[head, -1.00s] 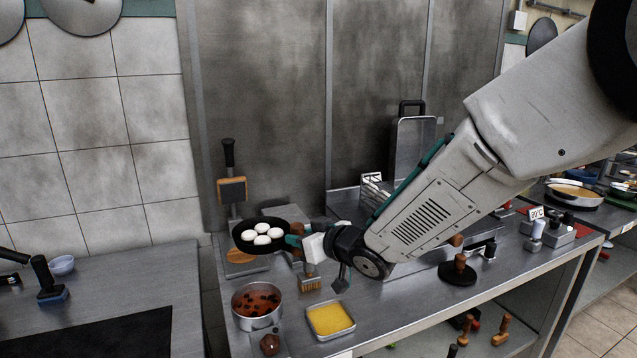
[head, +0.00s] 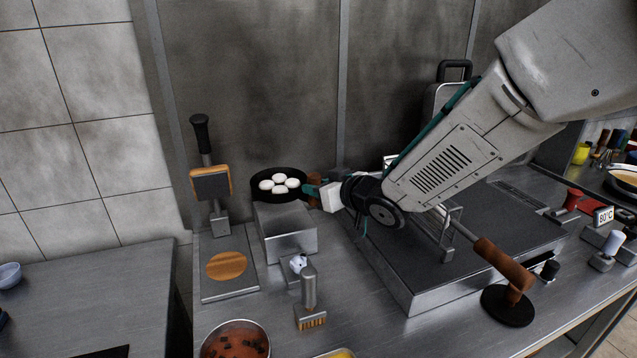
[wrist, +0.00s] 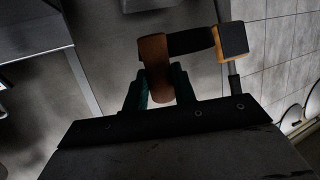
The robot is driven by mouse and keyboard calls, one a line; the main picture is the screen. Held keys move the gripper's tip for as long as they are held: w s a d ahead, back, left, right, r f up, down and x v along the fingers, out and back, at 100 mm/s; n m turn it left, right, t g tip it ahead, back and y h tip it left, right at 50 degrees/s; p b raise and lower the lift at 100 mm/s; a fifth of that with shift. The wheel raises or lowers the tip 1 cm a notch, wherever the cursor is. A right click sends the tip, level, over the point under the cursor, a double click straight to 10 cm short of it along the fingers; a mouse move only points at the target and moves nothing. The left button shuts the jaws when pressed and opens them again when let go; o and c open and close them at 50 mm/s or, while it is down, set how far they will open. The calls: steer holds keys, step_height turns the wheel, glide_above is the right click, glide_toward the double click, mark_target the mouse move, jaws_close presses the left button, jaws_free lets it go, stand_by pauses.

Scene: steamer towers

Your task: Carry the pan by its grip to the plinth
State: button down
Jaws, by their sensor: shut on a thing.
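The dark round pan (head: 262,194), holding several white egg-like pieces, is in the head view at centre left. My gripper (head: 314,191) is shut on its brown grip, to the right of the pan. In the wrist view, the teal fingers of my gripper (wrist: 160,78) stand on either side of the brown grip (wrist: 153,52). The pan's dark side shows edge-on beyond it. The grey metal box-like plinth (head: 291,243) stands just below the pan in the head view. The pan overlaps its rear top edge; I cannot tell whether they touch.
A press with a wooden block (head: 210,183) stands left of the pan, above a board with a wooden disc (head: 227,265). A brush (head: 310,305) and a pot of red sauce (head: 236,343) are in front. A griddle (head: 420,285) lies right. The steel wall is close behind.

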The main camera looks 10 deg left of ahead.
steer(key=shift+s+a, duration=0.1)
steer(key=shift+a, duration=0.05)
steer(key=shift+m+t, duration=0.3)
steer(key=shift+s+f, duration=0.15)
steer(key=shift+f, duration=1.35)
steer(key=shift+s+f, duration=0.1)
steer(key=shift+f, duration=1.85)
steer(key=c, duration=1.1)
jaws_free()
steer(key=shift+o, duration=0.2)
steer(key=shift+f, duration=0.1)
steer(key=shift+d, duration=0.2)
steer(key=v, duration=0.7)
steer(key=shift+s+d, duration=0.2)
steer(key=shift+s, duration=0.1)
